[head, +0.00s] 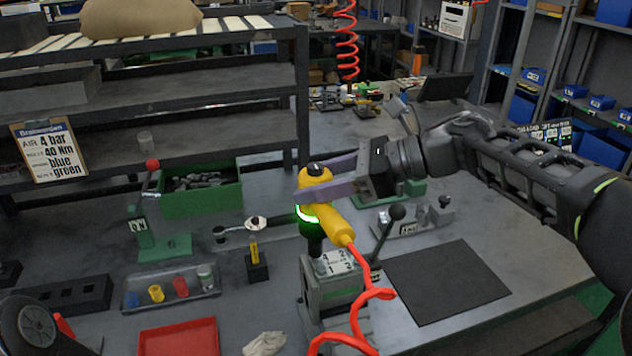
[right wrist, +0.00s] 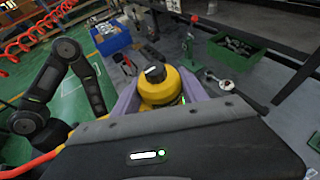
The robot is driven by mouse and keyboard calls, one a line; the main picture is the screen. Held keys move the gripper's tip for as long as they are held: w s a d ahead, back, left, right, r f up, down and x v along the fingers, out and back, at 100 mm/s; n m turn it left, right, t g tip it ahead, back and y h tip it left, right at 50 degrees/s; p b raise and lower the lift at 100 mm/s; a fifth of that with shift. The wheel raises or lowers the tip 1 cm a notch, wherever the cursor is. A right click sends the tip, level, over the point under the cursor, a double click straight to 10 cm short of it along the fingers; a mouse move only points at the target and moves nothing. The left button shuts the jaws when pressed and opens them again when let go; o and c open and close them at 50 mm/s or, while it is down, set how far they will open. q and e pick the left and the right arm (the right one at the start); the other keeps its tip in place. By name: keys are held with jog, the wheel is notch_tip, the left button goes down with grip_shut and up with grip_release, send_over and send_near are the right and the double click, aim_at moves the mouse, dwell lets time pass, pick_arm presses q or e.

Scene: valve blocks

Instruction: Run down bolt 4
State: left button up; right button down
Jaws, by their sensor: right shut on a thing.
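My right gripper (head: 314,186) is shut on the yellow power tool (head: 341,231), its purple fingers on either side of the tool's head. The tool stands upright with a lit green ring, and its dark lower end points down at the valve block (head: 330,296). The block is grey-green with a white numbered label on top. Whether the tool's end sits on a bolt, and on which one, I cannot tell; bolt 4 is not clearly visible. The tool's yellow head also shows between the fingers in the right wrist view (right wrist: 158,88). My left gripper is not in view.
A dark mat (head: 447,282) lies clear at right. A clear tray (head: 171,288) of coloured pieces and a red tray (head: 180,338) lie left.

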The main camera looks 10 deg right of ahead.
aim_at(316, 165)
jog(key=shift+r+p, duration=2)
jog(key=shift+r, duration=1.1)
